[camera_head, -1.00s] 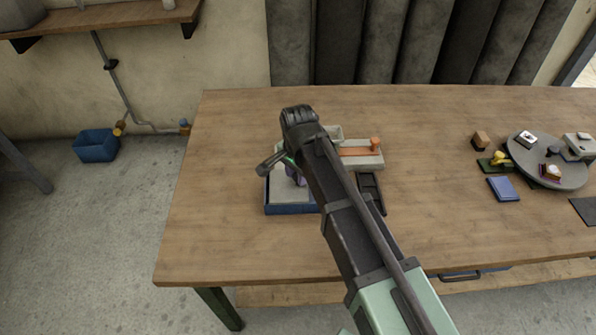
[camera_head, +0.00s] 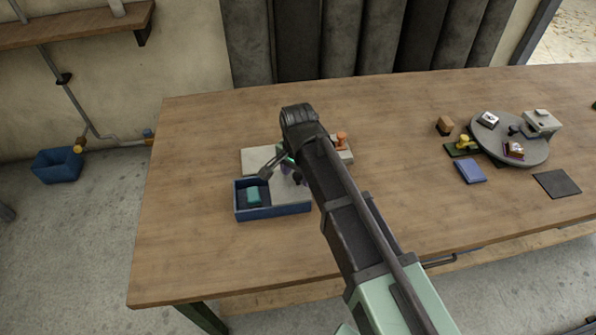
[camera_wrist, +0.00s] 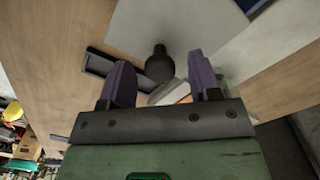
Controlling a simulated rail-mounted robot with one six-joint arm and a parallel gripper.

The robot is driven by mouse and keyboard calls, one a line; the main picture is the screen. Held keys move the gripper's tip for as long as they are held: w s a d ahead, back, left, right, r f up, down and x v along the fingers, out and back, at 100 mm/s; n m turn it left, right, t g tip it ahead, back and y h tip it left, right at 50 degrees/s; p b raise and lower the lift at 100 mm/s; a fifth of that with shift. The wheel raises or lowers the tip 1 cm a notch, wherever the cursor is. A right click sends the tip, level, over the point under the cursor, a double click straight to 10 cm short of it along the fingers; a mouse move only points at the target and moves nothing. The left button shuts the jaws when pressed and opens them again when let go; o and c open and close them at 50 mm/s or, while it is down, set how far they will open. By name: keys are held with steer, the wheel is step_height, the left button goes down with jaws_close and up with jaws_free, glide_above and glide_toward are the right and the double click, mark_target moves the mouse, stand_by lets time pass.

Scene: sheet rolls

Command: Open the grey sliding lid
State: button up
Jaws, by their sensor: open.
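The grey sliding lid (camera_head: 290,196) lies over the right part of a blue box (camera_head: 272,211). The left part of the box is uncovered, and a teal block (camera_head: 253,196) shows inside. In the wrist view the lid (camera_wrist: 180,22) is a flat grey sheet with a dark round knob (camera_wrist: 160,68). My gripper (camera_wrist: 160,62) is open, its two purple fingers on either side of the knob, with gaps visible. In the head view my gripper (camera_head: 290,168) is over the lid, partly hidden by my arm, which also covers the box's right end.
A grey fixture (camera_head: 258,158) with an orange knob (camera_head: 341,139) stands just behind the box. A black tray (camera_wrist: 100,62) lies near the lid. A round grey turntable (camera_head: 515,150) with small items, a brown block (camera_head: 445,125) and a blue booklet (camera_head: 470,171) are at right. The left tabletop is clear.

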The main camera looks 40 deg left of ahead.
mark_target(298, 175)
step_height(298, 175, up, 11)
steer(key=p, duration=1)
steer(key=shift+p, duration=0.4)
steer(key=shift+f, duration=0.15)
steer(key=w+d, duration=0.2)
steer(key=d, duration=2.2)
steer(key=w+d, duration=0.3)
steer(key=d, duration=2.2)
steer(key=shift+d, duration=0.15)
